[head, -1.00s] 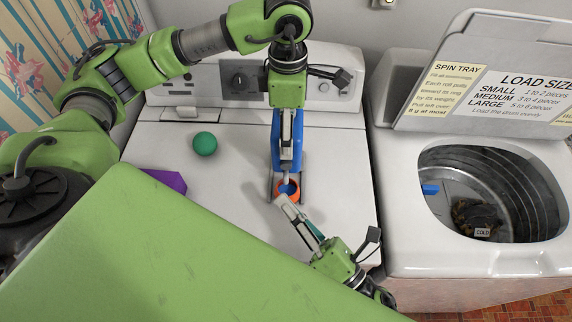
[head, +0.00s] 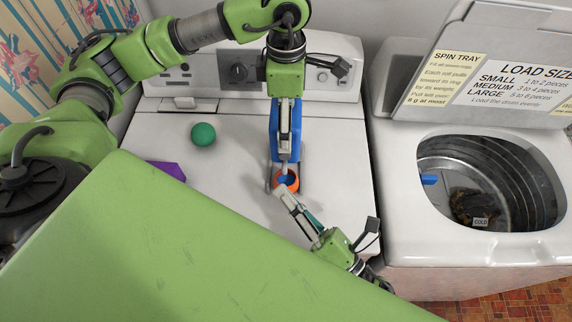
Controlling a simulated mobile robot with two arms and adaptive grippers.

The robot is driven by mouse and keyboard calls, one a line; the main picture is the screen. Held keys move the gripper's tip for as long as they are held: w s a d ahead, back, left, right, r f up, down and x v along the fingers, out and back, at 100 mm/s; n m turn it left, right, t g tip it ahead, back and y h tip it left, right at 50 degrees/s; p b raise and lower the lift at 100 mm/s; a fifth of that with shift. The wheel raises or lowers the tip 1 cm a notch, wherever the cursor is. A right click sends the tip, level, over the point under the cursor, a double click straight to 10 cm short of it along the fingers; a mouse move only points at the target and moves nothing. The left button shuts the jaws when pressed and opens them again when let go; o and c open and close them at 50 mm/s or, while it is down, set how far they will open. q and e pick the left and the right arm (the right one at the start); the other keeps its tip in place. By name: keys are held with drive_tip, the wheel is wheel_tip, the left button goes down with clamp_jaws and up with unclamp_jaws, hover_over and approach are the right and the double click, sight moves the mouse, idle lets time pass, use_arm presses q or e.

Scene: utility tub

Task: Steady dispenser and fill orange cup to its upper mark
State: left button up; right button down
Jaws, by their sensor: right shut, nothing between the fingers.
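The blue dispenser (head: 276,150) stands on the white machine top. The orange cup (head: 293,186) is in front of it, under its spout, with blue inside. I cannot tell the cup's level or marks. My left gripper (head: 285,146) reaches down over the dispenser from above and hides much of it. Whether its fingers are open or shut on the dispenser is not clear. My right gripper (head: 282,193) is shut and empty, its tips close to the cup's front-left side. I cannot tell if they touch it.
A green ball (head: 203,134) and a purple block (head: 169,170) sit on the machine top to the left. A control panel (head: 215,72) is behind. At right is an open washer (head: 405,215) with a blue piece (head: 429,180) at its drum. My green body covers the lower left.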

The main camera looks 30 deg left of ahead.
use_arm(q)
wheel_tip(320, 180, up, 12)
idle(0.6)
